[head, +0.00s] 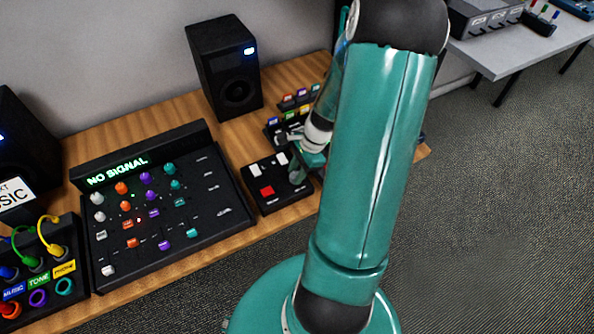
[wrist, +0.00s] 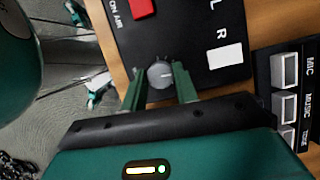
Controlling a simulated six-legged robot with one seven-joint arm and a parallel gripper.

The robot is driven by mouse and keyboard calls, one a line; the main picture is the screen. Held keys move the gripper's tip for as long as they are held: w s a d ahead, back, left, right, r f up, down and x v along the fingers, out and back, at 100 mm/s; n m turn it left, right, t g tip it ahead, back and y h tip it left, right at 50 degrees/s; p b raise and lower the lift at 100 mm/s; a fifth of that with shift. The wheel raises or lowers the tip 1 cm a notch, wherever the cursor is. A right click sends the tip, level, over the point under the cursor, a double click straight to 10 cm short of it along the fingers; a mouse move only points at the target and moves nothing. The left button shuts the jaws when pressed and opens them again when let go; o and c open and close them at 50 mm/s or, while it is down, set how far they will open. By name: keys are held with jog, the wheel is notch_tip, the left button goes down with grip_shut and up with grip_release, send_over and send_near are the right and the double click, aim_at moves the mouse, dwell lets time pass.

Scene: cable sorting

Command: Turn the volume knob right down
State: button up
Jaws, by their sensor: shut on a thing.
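The volume knob (wrist: 159,77) is a small grey round knob on a black control box (wrist: 190,45), near one edge of the box. A pale mark on its top seems to point right in the wrist view. My gripper (wrist: 160,74) has one green finger on each side of the knob and is shut on it. In the head view the same control box (head: 263,207) sits on the wooden desk, with my gripper (head: 299,172) over its right side. The knob cannot be made out clearly there behind the fingers.
The control box has a red button (head: 267,191) and white buttons. A mixer panel (head: 165,215) reading "NO SIGNAL" stands to its left. A labelled socket block (wrist: 288,95) is close by on the right in the wrist view. A black speaker (head: 226,68) stands behind.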

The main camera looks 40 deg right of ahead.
jog(key=n+g, duration=0.1)
jog(key=n, duration=0.3)
jog(key=shift+w+n+g, duration=0.2)
jog(key=shift+n+g, duration=0.2)
jog(key=n+g, duration=0.1)
jog(key=n, duration=0.3)
jog(key=shift+w+n+g, duration=0.1)
jog(key=shift+n+g, duration=0.2)
jog(key=shift+g, duration=0.1)
jog(key=n+g+h, duration=0.1)
jog(key=n, duration=0.3)
jog(key=shift+w, duration=0.1)
jog(key=n+h, duration=0.1)
jog(key=n, duration=0.1)
jog(key=n+g+h, duration=0.1)
jog(key=n, duration=0.2)
jog(key=shift+a, duration=0.2)
jog(key=shift+n, duration=0.4)
jog(key=o, duration=1)
jog(key=shift+c, duration=0.2)
jog(key=shift+r, duration=0.1)
